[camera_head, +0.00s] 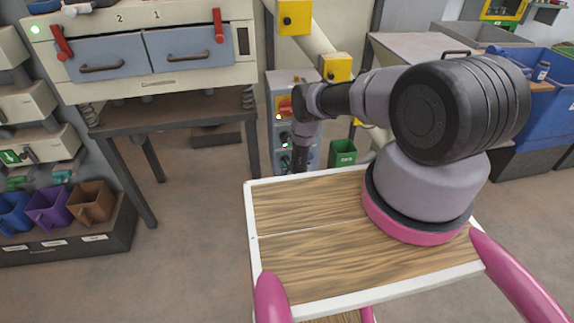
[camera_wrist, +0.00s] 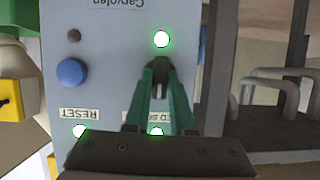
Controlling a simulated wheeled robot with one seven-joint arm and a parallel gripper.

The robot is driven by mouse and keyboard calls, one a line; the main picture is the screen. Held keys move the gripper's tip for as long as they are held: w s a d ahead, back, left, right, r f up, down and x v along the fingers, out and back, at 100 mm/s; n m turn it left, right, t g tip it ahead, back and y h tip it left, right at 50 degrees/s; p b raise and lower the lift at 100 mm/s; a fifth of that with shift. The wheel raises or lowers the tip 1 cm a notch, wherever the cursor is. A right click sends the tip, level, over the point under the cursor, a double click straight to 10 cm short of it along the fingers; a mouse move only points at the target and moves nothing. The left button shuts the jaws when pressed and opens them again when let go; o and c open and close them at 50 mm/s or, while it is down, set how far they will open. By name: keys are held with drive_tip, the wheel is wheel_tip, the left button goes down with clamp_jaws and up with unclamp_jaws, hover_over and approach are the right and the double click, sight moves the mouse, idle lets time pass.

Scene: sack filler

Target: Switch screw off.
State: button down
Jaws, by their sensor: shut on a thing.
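The grey control panel (camera_wrist: 105,60) fills the middle of the wrist view, with its lettering upside down. My gripper (camera_wrist: 160,68) has green fingers, closed on a small dark switch knob (camera_wrist: 159,77) on the panel. A label below the knob is partly covered by my fingers; it looks like it ends in "ED SC…". A green lamp (camera_wrist: 161,39) is lit just above the knob in this view. In the head view the panel (camera_head: 284,84) stands behind my arm, which hides part of it and the fingertips.
A blue button (camera_wrist: 72,73) sits beside the knob, near a "RESET" label (camera_wrist: 80,114). Two more lit lamps show near my gripper's base. In the head view, a red handle (camera_head: 286,106) is higher on the panel, and a green bin (camera_head: 342,153) stands right of it.

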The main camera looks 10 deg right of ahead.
drive_tip(key=shift+a+f+n+t+h, duration=0.1)
drive_tip(key=shift+a+n+t+h, duration=0.05)
drive_tip(key=shift+n+h, duration=1.05)
drive_tip(key=shift+a+n+t+h, duration=0.15)
drive_tip(key=shift+n+h, duration=0.65)
drive_tip(key=shift+n, duration=0.8)
drive_tip(key=c, duration=0.8)
unclamp_jaws()
drive_tip(key=shift+o, duration=0.2)
drive_tip(key=shift+s, duration=0.1)
drive_tip(key=v, duration=1)
drive_tip(key=shift+s, duration=0.25)
